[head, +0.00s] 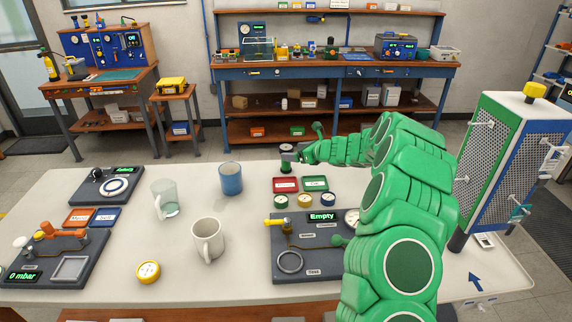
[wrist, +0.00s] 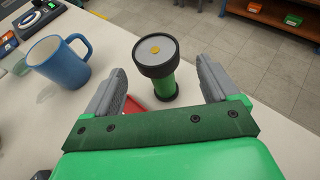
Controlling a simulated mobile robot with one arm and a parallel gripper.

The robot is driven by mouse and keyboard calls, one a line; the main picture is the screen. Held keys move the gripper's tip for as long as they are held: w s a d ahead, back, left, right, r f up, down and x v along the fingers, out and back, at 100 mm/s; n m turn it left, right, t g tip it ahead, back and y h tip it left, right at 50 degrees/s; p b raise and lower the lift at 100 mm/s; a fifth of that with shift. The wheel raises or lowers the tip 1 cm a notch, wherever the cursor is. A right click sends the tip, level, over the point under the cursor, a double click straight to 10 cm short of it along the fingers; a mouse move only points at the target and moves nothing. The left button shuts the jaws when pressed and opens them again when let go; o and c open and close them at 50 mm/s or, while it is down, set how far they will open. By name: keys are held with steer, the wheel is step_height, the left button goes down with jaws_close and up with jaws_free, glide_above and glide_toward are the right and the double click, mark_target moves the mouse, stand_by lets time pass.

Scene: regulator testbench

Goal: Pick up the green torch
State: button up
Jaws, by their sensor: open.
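The green torch (wrist: 162,86) stands upright on the white table, with a wide black head on top, a yellow dot in its middle, and a black base. In the head view the torch (head: 287,163) is small, at the far side of the table. My gripper (wrist: 161,74) is open, one finger on each side of the torch in the wrist view. The fingers appear apart from it, with gaps on both sides. In the head view my gripper (head: 297,157) reaches the torch from the right and partly overlaps it. How deep the torch lies between the fingers is unclear.
A blue mug (wrist: 60,62) stands left of the torch; a glass mug (head: 165,198) and a white mug (head: 208,240) stand nearer. Red (head: 286,185) and green (head: 315,184) trays lie just in front of the torch. The "Empty" test panel (head: 300,265) lies closer.

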steer(key=shift+x, duration=3.3)
steer(key=shift+a+r, duration=0.15)
steer(key=c, duration=1.6)
jaws_close()
steer(key=shift+r, duration=0.15)
